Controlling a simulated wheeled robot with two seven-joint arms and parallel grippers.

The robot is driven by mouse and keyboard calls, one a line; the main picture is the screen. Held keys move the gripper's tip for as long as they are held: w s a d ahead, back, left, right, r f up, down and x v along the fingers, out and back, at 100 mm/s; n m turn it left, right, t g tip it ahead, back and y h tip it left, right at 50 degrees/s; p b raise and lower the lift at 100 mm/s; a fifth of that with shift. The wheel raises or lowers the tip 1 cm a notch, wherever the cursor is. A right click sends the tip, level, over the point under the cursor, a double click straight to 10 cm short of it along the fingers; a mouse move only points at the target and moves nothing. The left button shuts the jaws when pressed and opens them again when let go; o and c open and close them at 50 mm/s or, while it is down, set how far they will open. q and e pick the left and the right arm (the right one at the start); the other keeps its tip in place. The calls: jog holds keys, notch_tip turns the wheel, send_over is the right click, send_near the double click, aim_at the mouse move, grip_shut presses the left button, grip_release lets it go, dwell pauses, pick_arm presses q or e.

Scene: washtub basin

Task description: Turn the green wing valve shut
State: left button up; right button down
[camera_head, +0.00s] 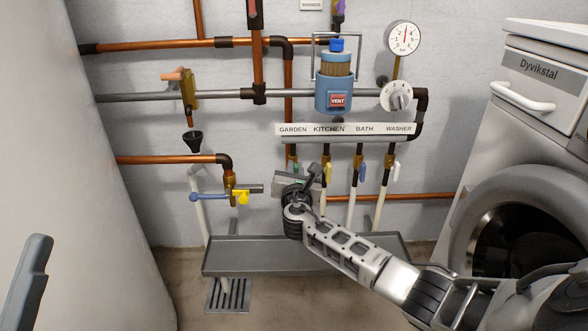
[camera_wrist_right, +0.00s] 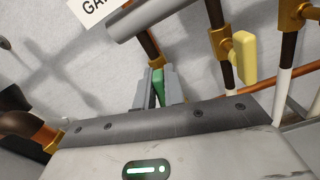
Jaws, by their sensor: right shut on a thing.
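The green wing valve (camera_wrist_right: 159,88) is on the leftmost branch pipe, under the GARDEN label, in the right wrist view. Its green handle sits between the two fingers of my right gripper (camera_wrist_right: 159,95), which is shut on it. In the head view, my right gripper (camera_head: 294,178) is at the pipe below the GARDEN label and its body hides most of the valve. My left gripper does not show clearly in the head view.
Yellow (camera_head: 328,174), blue (camera_head: 363,171) and white (camera_head: 396,171) wing valves stand to the right. A grey tray (camera_head: 300,257) lies below, and a washing machine (camera_head: 530,170) stands at right.

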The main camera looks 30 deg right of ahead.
jog(key=m, duration=0.3)
jog(key=shift+s+d+f+m, duration=0.15)
jog(key=shift+f+m, duration=0.05)
jog(key=shift+m, duration=0.2)
jog(key=m, duration=0.4)
jog(key=shift+s+d+f+m, duration=0.1)
jog(key=shift+d+f+m, duration=0.1)
jog(key=shift+m, duration=0.1)
jog(key=m, duration=0.3)
jog(key=shift+f, duration=0.2)
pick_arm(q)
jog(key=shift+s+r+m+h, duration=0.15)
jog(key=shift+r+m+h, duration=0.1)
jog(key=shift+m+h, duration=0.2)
pick_arm(e)
jog(key=shift+f+m, duration=0.15)
jog(key=shift+m, duration=1.65)
jog(key=c, duration=1.5)
grip_release()
jog(key=shift+s, duration=0.1)
